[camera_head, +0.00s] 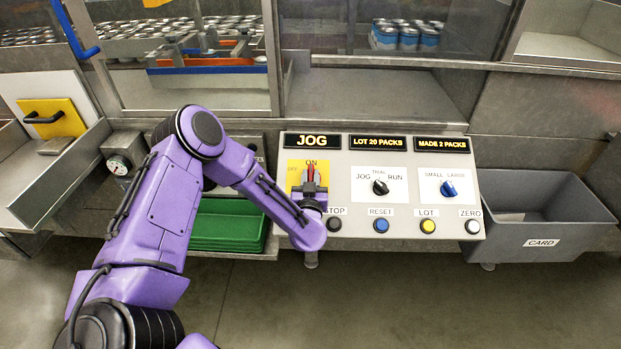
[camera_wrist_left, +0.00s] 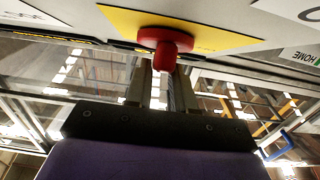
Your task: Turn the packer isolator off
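The packer isolator is a red rotary handle (camera_head: 311,173) on a yellow plate (camera_head: 294,173) at the left of the control panel. The handle stands upright, toward the ON label above it. The lower part of the plate is hidden by my arm. My left gripper (camera_head: 312,187) is at the handle, its fingers on either side of it. In the left wrist view, the red handle (camera_wrist_left: 165,47) sits between the tips of the close-set fingers (camera_wrist_left: 166,82), which look shut on it; contact is hard to see. My right gripper is not in view.
The panel (camera_head: 355,222) also has a black JOG/TRIAL/RUN knob (camera_head: 380,187), a blue SMALL/LARGE knob (camera_head: 449,188) and a row of buttons. A grey CARD bin (camera_head: 560,222) is at right, a green tray (camera_head: 226,222) at left behind my arm. A gauge (camera_head: 119,165) is further left.

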